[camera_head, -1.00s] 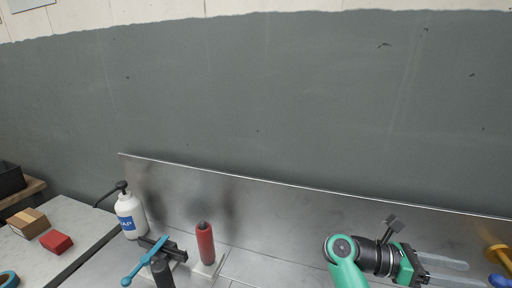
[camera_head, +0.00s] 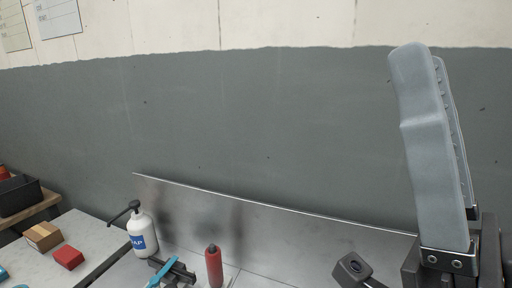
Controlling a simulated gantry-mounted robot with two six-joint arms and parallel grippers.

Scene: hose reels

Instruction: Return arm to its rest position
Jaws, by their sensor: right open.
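My right gripper (camera_head: 447,65) stands large and close at the right edge of the camera_head view. Its two pale grey fingers point up, seen nearly edge-on, with a narrow gap showing between them. It is open and I see nothing between the fingers. It is in front of the wall, above the level of the worktop, and touches nothing that I can see. A small dark camera block (camera_head: 353,268) shows just left of its base. My left gripper is not in view.
A metal backsplash (camera_head: 290,225) runs along the wall. A red block (camera_head: 69,257), a cardboard box (camera_head: 43,236) and a black bin (camera_head: 22,198) are further left.

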